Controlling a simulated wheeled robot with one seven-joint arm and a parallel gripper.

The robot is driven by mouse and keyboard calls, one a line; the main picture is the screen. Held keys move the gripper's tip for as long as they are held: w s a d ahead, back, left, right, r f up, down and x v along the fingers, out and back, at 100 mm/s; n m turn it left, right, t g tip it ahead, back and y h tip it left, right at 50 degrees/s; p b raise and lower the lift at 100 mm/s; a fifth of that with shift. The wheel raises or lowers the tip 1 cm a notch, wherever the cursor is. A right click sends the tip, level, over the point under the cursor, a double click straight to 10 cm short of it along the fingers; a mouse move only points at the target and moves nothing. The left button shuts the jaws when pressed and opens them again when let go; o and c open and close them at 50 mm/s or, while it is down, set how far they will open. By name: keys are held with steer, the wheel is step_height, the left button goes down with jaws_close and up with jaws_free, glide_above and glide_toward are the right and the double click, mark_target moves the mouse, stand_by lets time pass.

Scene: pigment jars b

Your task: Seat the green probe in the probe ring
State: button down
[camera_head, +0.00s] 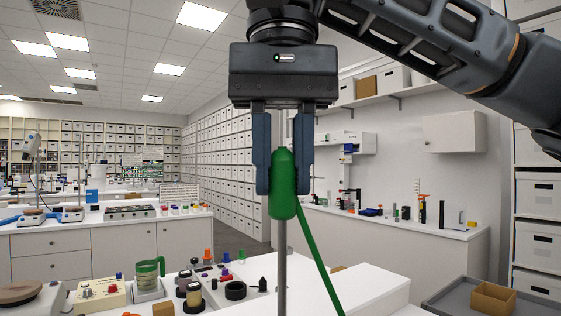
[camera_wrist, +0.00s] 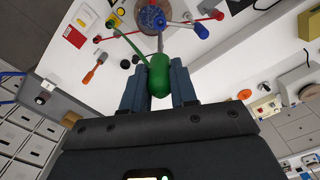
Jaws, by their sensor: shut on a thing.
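The green probe (camera_head: 284,190) hangs upright between the fingers of my gripper (camera_head: 284,160), which is shut on its green handle. Its grey metal rod (camera_head: 282,265) points down past the bottom of the head view. A green cable (camera_head: 315,250) slants down to the right. In the wrist view the green handle (camera_wrist: 159,75) sits between the two fingers (camera_wrist: 158,88). Beyond it, near the top edge, is a round dark and blue piece (camera_wrist: 151,17) with red and blue parts around it. I cannot tell whether the probe ring is there; its hole is not clearly seen.
The white bench (camera_head: 365,285) lies below. Small jars, a dark ring-shaped piece (camera_head: 235,291), a green-handled mug (camera_head: 148,275) and a cream box with knobs (camera_head: 97,295) stand at left. A grey tray with a cardboard box (camera_head: 493,299) is at right.

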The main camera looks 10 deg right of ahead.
mark_target(283, 219)
steer(key=shift+r, duration=0.1)
steer(key=shift+s+r, duration=0.1)
steer(key=shift+r, duration=0.05)
steer(key=shift+f+b, duration=1.75)
steer(key=shift+f, duration=1.1)
steer(key=shift+p, duration=0.4)
